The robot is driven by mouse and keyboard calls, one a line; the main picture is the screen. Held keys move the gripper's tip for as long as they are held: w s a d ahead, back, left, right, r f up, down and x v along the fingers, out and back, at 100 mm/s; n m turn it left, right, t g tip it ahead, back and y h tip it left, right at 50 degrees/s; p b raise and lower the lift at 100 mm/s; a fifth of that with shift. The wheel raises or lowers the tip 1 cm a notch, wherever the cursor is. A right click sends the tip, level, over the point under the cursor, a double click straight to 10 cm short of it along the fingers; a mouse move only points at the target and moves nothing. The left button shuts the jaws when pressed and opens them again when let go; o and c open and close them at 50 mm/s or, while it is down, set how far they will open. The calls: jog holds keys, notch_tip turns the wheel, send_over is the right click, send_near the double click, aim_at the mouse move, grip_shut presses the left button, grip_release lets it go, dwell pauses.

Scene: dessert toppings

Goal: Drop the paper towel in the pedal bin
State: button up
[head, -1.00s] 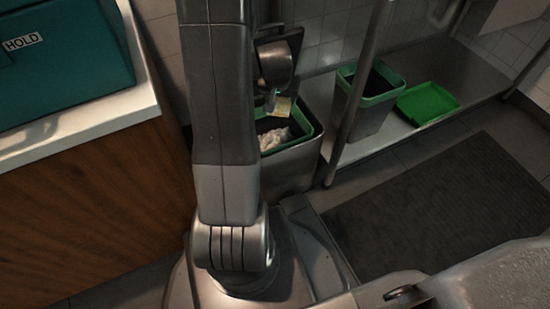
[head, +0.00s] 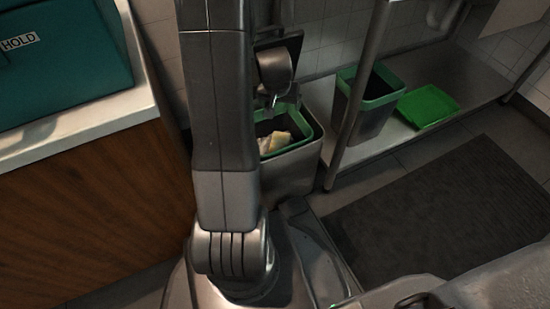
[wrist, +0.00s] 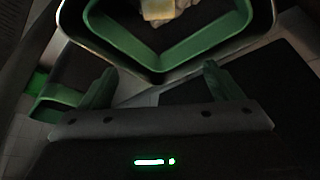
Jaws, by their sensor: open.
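The pedal bin (head: 292,172) is a grey bin with a green inner rim, standing on the floor behind my arm. A pale yellowish piece, which looks like the paper towel (head: 278,141), lies inside it on whitish crumpled material. In the wrist view the pale towel (wrist: 158,9) shows inside the green rim at the top edge, partly cut off. My gripper (wrist: 158,76) is open and empty, its two fingers apart, close to the bin's near rim in that view. In the head view my arm partly hides the bin and the gripper.
A second grey bin with a green rim (head: 381,92) and a green tray (head: 428,106) stand on a low metal shelf to the right. A dark mat (head: 450,205) covers the floor. A wooden counter (head: 90,215) with a teal box (head: 65,65) stands at left.

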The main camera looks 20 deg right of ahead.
jog(key=p+v, duration=0.4)
jog(key=v, duration=0.9)
jog(key=shift+p, duration=0.4)
jog(key=shift+f, duration=0.15)
jog(key=b+x, duration=0.6)
jog(key=x, duration=0.8)
notch_tip(320, 180, up, 5)
jog(key=p, duration=0.3)
jog(key=shift+f+p, duration=0.2)
jog(key=shift+p, duration=0.1)
